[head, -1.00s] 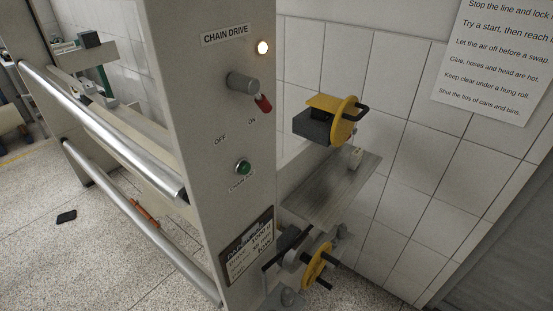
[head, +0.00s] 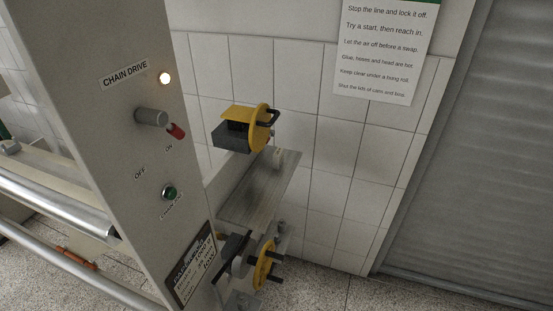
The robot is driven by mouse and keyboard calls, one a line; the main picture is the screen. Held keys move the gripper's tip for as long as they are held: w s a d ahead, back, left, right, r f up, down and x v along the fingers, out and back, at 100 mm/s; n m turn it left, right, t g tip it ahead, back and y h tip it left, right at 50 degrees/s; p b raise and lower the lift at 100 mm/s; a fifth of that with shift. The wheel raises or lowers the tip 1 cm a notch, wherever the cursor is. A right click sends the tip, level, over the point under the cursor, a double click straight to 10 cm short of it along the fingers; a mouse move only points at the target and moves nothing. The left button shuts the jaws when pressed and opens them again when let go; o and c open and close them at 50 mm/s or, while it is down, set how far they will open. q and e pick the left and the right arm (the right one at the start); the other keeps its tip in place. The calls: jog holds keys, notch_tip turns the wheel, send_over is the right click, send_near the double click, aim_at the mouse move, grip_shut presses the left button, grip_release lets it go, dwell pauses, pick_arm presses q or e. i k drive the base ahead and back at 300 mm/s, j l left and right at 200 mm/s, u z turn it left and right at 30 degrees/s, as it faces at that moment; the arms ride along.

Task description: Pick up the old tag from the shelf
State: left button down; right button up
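In the head view a grey shelf (head: 256,192) sticks out behind the machine's panel, against the tiled wall. A small pale object (head: 278,157) stands near the shelf's far edge; it may be the old tag, but it is too small to tell. Neither of my grippers shows in the view.
The machine panel (head: 104,130) has a lit lamp, a red-tipped switch and a green button. A yellow-and-grey unit with a handwheel (head: 242,128) sits above the shelf, and a yellow handwheel (head: 264,264) below. A shutter (head: 480,180) is at right. Floor (head: 330,292) shows clear at the front.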

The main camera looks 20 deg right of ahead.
aim_at(278, 156)
jog(key=i+l+u, duration=0.1)
jog(key=l, duration=0.35)
jog(key=i+l, duration=0.25)
jog(key=l, duration=0.2)
jog(key=i+l+u, duration=0.15)
jog(key=l, duration=0.3)
jog(key=i+l+u, duration=0.1)
jog(key=l, duration=0.4)
jog(key=i+l, duration=0.1)
jog(key=l, duration=0.4)
jog(key=i+l+u, duration=0.15)
jog(key=l, duration=0.3)
jog(key=i+l+u, duration=0.1)
jog(key=l, duration=0.4)
